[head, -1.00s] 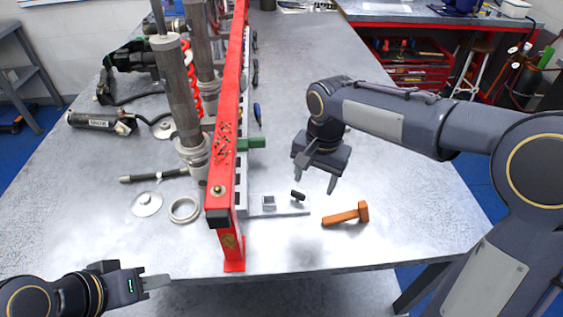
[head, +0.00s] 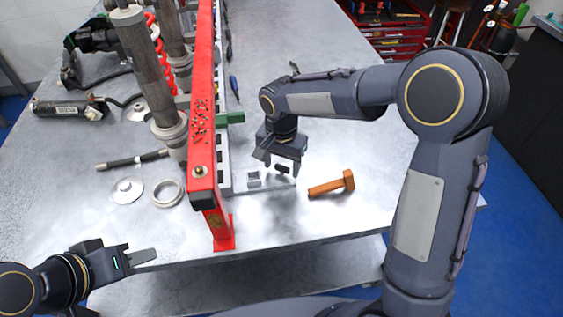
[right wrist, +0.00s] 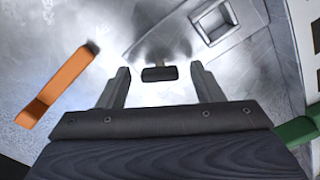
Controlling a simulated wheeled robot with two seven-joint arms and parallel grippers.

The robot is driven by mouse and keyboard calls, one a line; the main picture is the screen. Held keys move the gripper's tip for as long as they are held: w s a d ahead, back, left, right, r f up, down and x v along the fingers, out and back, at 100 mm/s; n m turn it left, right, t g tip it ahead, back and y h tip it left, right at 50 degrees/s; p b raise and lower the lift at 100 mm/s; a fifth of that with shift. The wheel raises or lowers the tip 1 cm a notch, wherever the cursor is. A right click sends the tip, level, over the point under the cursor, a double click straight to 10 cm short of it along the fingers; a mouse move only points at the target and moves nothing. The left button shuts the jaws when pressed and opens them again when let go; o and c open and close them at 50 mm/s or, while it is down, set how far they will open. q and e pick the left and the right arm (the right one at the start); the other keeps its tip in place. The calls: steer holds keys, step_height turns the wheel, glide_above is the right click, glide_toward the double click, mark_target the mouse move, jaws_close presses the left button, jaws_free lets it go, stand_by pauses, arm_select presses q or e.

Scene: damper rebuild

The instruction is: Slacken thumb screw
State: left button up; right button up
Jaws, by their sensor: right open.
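The thumb screw is a small black bar-shaped knob (head: 282,169) at the right end of a grey bracket plate (head: 270,187) beside the red beam. In the right wrist view the black knob (right wrist: 159,74) lies between the open fingertips, apart from both. My right gripper (head: 280,163) is open and points down just above the knob, with nothing between its fingers.
An orange mallet (head: 330,186) lies right of the knob and shows in the right wrist view (right wrist: 58,88). The red beam (head: 202,110) stands left of the right gripper, with a green block (head: 232,117) on its side. A metal ring (head: 167,193) lies farther left. Free table lies behind the right arm.

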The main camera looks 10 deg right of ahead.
steer(key=c, duration=1)
steer(key=shift+n, duration=0.4)
steer(key=n, duration=0.3)
steer(key=shift+d+n, duration=0.1)
steer(key=shift+n, duration=0.3)
steer(key=n, duration=0.4)
steer(key=shift+n, duration=0.3)
steer(key=n+p, duration=0.1)
steer(key=n, duration=0.5)
steer(key=shift+d+r, duration=0.1)
steer(key=shift+d, duration=0.05)
steer(key=n+p, duration=0.1)
steer(key=n, duration=0.6)
steer(key=shift+w+p, duration=0.1)
steer(key=shift+p, duration=0.2)
